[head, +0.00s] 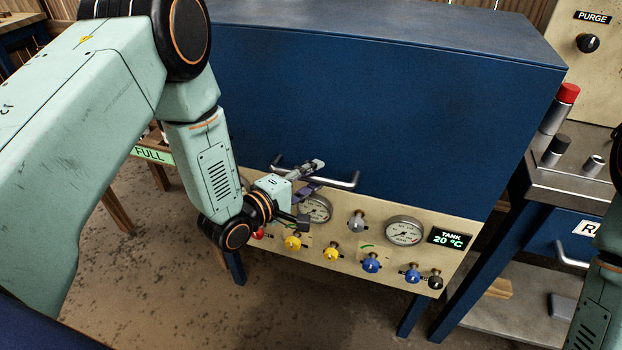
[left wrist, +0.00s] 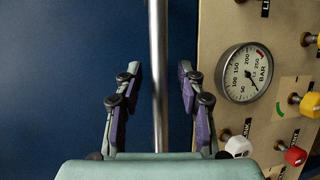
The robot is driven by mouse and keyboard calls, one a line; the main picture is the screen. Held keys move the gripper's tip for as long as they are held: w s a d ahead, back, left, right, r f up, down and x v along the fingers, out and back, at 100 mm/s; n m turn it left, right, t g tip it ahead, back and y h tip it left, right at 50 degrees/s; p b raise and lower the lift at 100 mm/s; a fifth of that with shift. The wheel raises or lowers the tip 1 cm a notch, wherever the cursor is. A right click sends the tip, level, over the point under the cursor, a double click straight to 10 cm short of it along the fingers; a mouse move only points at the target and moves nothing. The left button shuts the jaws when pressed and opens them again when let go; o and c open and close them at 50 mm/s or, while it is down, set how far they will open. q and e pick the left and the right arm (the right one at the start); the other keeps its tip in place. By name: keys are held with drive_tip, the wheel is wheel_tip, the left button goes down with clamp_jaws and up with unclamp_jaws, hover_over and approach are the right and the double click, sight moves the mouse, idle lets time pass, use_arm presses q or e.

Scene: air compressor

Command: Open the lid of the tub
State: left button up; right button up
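The tub is a large blue box with a blue lid (head: 370,105) in the head view. A metal bar handle (head: 345,183) runs along the lid's lower front edge, above a beige panel (head: 460,225). In the left wrist view the handle (left wrist: 158,70) runs lengthwise between the two fingers of my left gripper (left wrist: 159,88). The fingers are open, with a gap to the bar on both sides. The lid looks shut. My right gripper is out of view.
The panel carries pressure gauges (head: 404,231), several coloured knobs (head: 372,262) and a tank display (head: 451,238), close below the handle. A bench with a red-capped cylinder (head: 559,108) stands at the right. A purge knob (head: 587,43) is behind it.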

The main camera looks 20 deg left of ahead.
use_arm(q)
drive_tip(key=c, duration=0.3)
clamp_jaws()
idle(0.6)
